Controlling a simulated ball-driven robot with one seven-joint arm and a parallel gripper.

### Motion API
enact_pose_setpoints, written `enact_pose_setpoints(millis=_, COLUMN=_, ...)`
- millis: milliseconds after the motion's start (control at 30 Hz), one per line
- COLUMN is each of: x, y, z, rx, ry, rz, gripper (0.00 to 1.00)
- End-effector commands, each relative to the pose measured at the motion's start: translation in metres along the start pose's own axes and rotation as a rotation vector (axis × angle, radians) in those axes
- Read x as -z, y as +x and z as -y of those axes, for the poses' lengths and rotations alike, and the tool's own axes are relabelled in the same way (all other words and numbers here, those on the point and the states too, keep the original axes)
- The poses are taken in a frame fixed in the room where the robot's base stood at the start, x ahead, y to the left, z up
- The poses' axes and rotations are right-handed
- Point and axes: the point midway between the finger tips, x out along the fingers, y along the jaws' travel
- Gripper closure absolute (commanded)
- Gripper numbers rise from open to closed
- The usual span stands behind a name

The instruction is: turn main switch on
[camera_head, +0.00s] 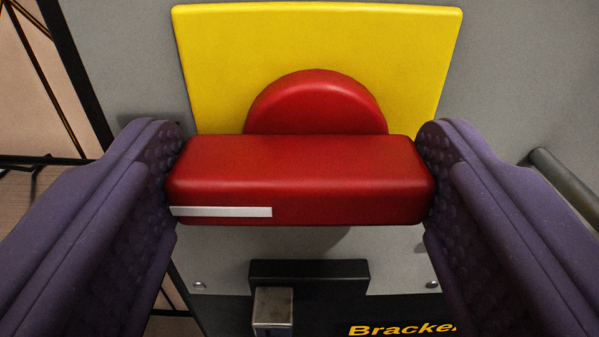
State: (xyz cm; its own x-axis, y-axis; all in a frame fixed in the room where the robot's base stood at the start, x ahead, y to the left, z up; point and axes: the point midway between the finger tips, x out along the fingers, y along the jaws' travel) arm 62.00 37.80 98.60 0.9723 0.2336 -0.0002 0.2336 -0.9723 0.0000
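The main switch is a red rotary handle (300,170) in front of a round red hub (315,105) on a yellow plate (220,60). The handle lies horizontal in the picture, with a white stripe (222,212) along its lower left front edge. My gripper (300,185) has its two purple padded fingers at the handle's left and right ends. Both fingertips appear to touch the ends, so the handle is held lengthwise between them. The lower part of the yellow plate is hidden behind the handle.
The plate sits on a grey panel (130,80). A grey bar (565,185) is at the right. Thin dark frames stand at the far left.

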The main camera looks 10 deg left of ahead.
Motion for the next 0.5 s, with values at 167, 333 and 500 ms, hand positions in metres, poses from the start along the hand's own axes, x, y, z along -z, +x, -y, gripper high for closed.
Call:
enact_pose_setpoints(millis=167, x=-0.0001, y=-0.0001, z=-0.0001, rx=0.0, ry=0.001, rz=0.0, gripper=0.56)
enact_pose_setpoints(millis=333, x=-0.0008, y=-0.0001, z=-0.0004, rx=-0.001, ry=0.026, rz=0.0, gripper=0.56)
enact_pose_setpoints(millis=500, x=-0.0023, y=-0.0001, z=-0.0009, rx=-0.001, ry=0.098, rz=0.0, gripper=0.56)
